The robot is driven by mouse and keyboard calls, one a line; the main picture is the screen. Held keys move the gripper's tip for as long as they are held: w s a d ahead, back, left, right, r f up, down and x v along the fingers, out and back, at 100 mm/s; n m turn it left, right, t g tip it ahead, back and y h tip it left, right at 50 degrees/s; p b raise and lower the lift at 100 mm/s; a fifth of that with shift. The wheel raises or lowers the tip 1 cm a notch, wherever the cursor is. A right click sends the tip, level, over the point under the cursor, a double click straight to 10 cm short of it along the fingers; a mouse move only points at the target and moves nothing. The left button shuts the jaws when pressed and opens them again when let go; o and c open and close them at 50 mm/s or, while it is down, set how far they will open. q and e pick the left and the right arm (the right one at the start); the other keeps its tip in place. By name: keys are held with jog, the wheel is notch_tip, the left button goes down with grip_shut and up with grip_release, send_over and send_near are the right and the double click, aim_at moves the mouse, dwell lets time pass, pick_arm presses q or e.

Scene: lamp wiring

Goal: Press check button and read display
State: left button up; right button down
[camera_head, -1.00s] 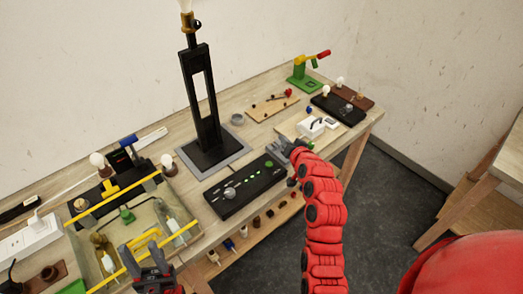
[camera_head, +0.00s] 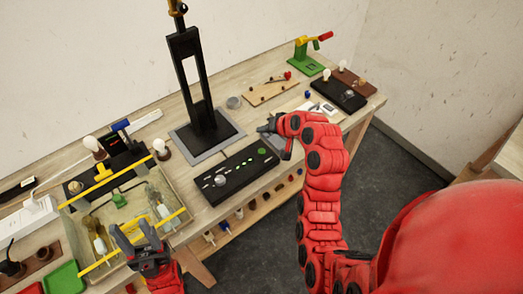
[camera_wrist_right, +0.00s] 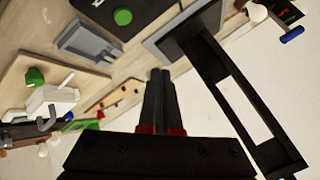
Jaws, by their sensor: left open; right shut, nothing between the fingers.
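The black control box (camera_head: 236,177) lies on the table in front of the lamp, with a round green button (camera_head: 262,151) at its right end and a grey knob (camera_head: 219,180) toward its left. Small marks run along its top, too small to read. The green button (camera_wrist_right: 122,17) also shows at the top of the right wrist view. My right gripper (camera_head: 265,129) is shut and empty, just behind the button and apart from it; its fingers (camera_wrist_right: 159,82) point upward in the wrist view. My left gripper (camera_head: 140,235) is open over the front of the clear tray.
The tall black lamp (camera_head: 207,128) stands on a grey mat behind the box, close to my right gripper. The clear tray (camera_head: 177,188) with yellow bars is at left. A wooden board (camera_head: 270,91) and a green stand (camera_head: 304,60) are at the back right.

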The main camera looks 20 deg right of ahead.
aim_at(264, 153)
notch_tip(264, 153, down, 8)
jog(key=b, duration=0.3)
jog(key=shift+f, duration=0.35)
jog(key=shift+b, duration=0.3)
dwell(1.5)
jog(key=shift+f+b, duration=0.3)
jog(key=shift+f, duration=0.05)
jog(key=shift+f+b, duration=0.35)
jog(key=shift+f, duration=0.05)
dwell(0.5)
dwell(0.3)
jog(key=shift+r, duration=0.85)
